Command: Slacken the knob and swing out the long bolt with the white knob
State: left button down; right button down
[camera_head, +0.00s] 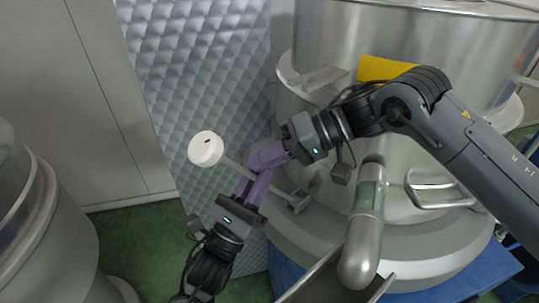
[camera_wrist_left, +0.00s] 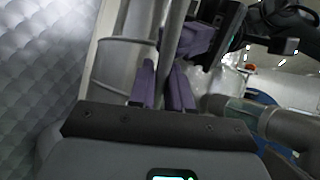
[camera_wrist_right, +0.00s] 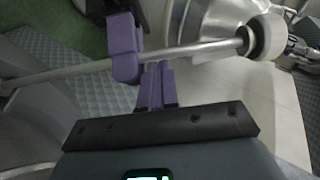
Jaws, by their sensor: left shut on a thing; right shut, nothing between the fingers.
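The long bolt (camera_head: 234,167) slants out from the lower left side of the steel vessel in the head view, its white knob (camera_head: 206,148) at the free end, clear of the vessel. My left gripper (camera_head: 259,180) is shut on the bolt's rod between knob and pivot end; the rod (camera_wrist_left: 174,35) also runs between its fingers in the left wrist view. My right gripper (camera_head: 264,158) is shut and empty, close beside the rod and the left fingers. In the right wrist view the rod (camera_wrist_right: 205,47) crosses just beyond its fingers, with the knob (camera_wrist_right: 266,38) at right.
The steel vessel (camera_head: 400,200) fills the right, with a pipe (camera_head: 365,225) and a handle (camera_head: 440,188) in front. A quilted metal panel (camera_head: 185,60) stands behind the knob. Another steel vessel (camera_head: 45,235) stands at lower left. Green floor shows between them.

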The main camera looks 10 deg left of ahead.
pick_arm(q)
jog(key=shift+f, duration=0.15)
pick_arm(e)
jog(key=shift+s+a+f+h, duration=0.3)
jog(key=shift+s+a+f, duration=0.25)
jog(key=shift+s, duration=0.25)
pick_arm(q)
jog(key=c, duration=1.3)
grip_release()
jog(key=shift+d, duration=0.1)
jog(key=shift+c, duration=0.2)
jog(key=shift+o, duration=0.4)
pick_arm(e)
jog(key=shift+w+d, duration=0.15)
jog(key=shift+w+r, duration=0.1)
jog(key=shift+r, duration=0.05)
